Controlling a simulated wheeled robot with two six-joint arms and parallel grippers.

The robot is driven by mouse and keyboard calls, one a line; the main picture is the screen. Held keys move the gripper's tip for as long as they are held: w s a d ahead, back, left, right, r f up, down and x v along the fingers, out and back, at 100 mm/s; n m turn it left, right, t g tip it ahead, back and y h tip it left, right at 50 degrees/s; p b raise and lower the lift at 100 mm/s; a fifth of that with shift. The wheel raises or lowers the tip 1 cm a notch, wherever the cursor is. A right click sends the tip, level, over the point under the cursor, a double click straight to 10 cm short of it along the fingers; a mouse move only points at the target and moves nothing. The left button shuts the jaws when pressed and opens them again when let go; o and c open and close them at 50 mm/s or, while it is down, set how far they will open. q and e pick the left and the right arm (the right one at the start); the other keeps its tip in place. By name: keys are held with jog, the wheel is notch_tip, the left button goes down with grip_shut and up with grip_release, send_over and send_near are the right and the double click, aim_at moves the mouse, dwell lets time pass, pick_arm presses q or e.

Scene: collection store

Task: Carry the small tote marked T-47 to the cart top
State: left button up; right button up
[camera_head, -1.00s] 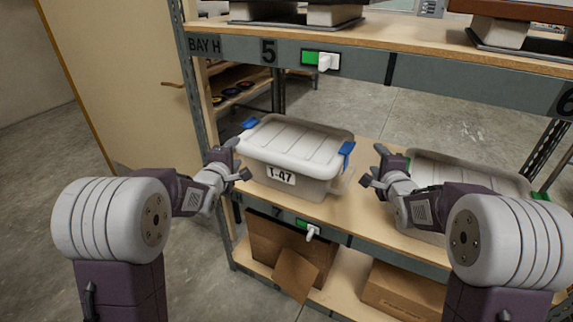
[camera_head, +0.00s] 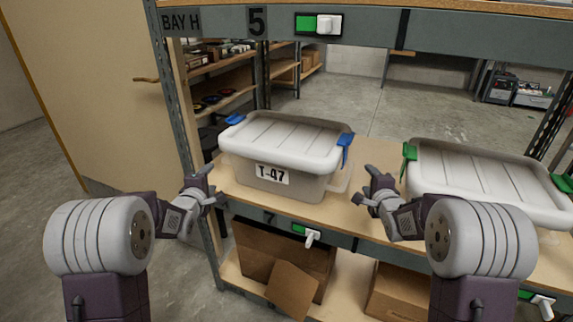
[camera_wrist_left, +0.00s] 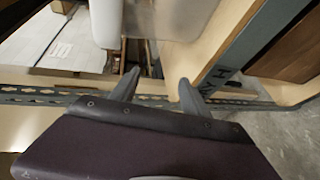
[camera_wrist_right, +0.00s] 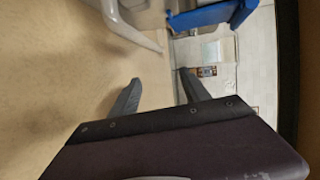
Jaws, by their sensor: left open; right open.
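The small tote marked T-47 (camera_head: 285,158) is a translucent white box with a white lid and blue clips. It sits on the middle shelf board in the head view, its label facing me. My left gripper (camera_head: 207,186) is open and empty at the tote's left, near the shelf post, apart from it. My right gripper (camera_head: 368,190) is open and empty at the tote's right, also apart from it. Part of the tote shows at the top of the left wrist view (camera_wrist_left: 160,18). A blue clip (camera_wrist_right: 212,15) shows at the top of the right wrist view. The cart is not in view.
A larger tote with green clips (camera_head: 480,180) stands to the right on the same shelf. The upper shelf beam (camera_head: 360,28) crosses above. A metal post (camera_head: 182,130) stands at the left. Cardboard boxes (camera_head: 295,283) fill the lower shelf.

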pick_arm(q)
jog(key=x, duration=1.4)
jog(key=shift+f, duration=0.15)
pick_arm(e)
jog(key=x, duration=1.4)
jog(key=shift+f, duration=0.15)
pick_arm(q)
jog(key=shift+w+d, duration=0.1)
jog(key=shift+d, duration=0.35)
pick_arm(e)
jog(key=shift+w+a, duration=0.1)
jog(key=shift+a, duration=0.35)
pick_arm(q)
jog(key=shift+d, duration=0.35)
pick_arm(e)
jog(key=shift+a, duration=0.35)
